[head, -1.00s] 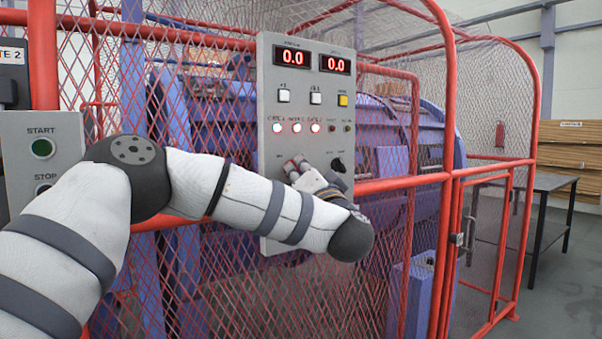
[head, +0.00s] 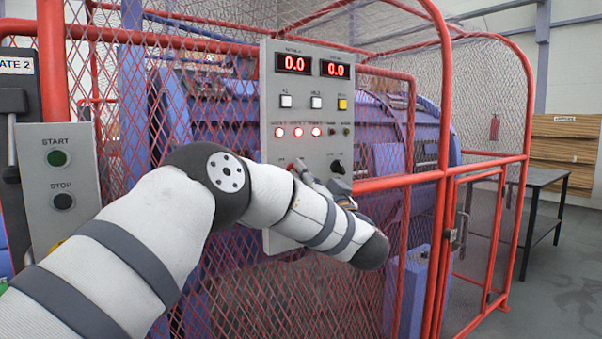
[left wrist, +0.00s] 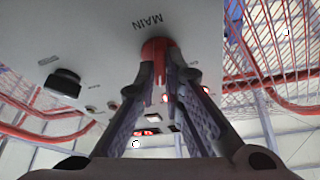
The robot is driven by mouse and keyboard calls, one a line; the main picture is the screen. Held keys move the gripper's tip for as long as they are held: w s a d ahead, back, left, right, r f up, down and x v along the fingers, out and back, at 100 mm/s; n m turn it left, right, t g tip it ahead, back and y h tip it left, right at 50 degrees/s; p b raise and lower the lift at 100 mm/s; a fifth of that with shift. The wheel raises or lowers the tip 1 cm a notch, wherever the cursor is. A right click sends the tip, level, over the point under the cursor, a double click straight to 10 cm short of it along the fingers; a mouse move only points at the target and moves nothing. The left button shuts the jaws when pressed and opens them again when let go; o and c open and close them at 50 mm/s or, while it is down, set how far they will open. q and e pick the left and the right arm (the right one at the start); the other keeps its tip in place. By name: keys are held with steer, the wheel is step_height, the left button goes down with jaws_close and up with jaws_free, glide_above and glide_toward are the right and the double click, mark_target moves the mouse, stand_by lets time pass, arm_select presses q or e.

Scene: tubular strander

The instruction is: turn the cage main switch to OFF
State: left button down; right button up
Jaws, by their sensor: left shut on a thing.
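The red main switch (left wrist: 158,48) sits on the grey control panel under the printed word MAIN in the left wrist view. My left gripper (left wrist: 163,72) has its two fingers on either side of the switch and is shut on it. The switch's exact angle cannot be told. My right gripper is not in view.
A black knob (head: 336,167) is close to the right of my gripper. Above are lit indicator lights (head: 298,132), push buttons (head: 316,102) and two displays reading 0.0. Red mesh fencing surrounds the panel. A START/STOP box (head: 60,185) stands at left; open floor lies at right.

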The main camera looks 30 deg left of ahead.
arm_select(q)
steer(key=shift+w+n+g+y+b, duration=0.1)
steer(key=shift+n+g+y+b, duration=0.45)
steer(key=shift+n+g, duration=1.7)
steer(key=shift+w+n+g+y+b, duration=0.1)
steer(key=shift+n+g+b, duration=0.75)
steer(key=shift+n, duration=2.85)
steer(key=shift+n+g+y+b, duration=0.25)
steer(key=shift+n+g+b, duration=0.9)
steer(key=shift+n, duration=1.8)
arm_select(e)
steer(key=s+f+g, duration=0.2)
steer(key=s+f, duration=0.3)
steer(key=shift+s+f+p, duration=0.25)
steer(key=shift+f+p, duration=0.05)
arm_select(q)
steer(key=shift+g, duration=0.25)
steer(key=c, duration=1.7)
jaws_free()
steer(key=v, duration=1.2)
